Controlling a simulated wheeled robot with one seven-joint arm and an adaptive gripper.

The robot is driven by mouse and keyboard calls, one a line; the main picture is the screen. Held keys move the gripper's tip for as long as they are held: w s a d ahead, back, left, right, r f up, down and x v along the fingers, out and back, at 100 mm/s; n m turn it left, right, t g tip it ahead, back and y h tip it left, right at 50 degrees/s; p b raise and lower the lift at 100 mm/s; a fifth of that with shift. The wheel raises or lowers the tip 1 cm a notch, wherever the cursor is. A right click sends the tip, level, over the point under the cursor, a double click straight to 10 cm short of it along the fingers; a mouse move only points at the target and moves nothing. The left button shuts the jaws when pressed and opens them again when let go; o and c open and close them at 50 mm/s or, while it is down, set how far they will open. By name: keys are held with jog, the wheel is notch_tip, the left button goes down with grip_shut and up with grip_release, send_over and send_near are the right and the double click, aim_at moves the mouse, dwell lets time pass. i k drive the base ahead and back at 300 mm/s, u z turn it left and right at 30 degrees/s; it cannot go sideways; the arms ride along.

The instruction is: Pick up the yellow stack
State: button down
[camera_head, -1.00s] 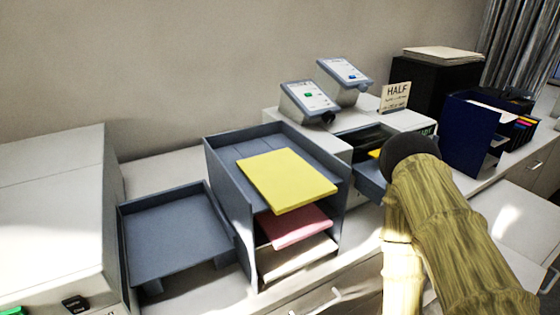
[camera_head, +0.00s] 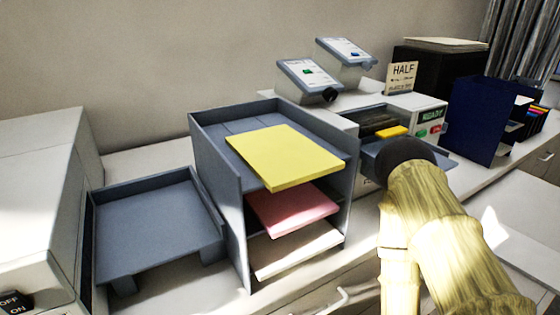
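The yellow stack (camera_head: 283,156) is a flat block of bright yellow sheets. It lies on the top level of a grey-blue tiered tray (camera_head: 232,190), with its front edge sticking out past the tray. A pink stack (camera_head: 292,208) lies on the level below, and a whitish stack (camera_head: 293,250) at the bottom. My arm, in a yellowish ribbed cover with a dark rounded end, reaches up at the right, apart from the yellow stack. My gripper's fingers do not show.
An empty low grey tray (camera_head: 155,228) stands left of the tiered tray. At the right is a machine (camera_head: 417,107) with a green-lit label and a small yellow piece (camera_head: 391,131). Two tilted control panels stand behind. A dark blue file holder (camera_head: 478,120) stands far right.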

aim_at(281, 158)
jog(key=z, duration=0.35)
jog(key=k, duration=0.5)
jog(key=z, duration=0.4)
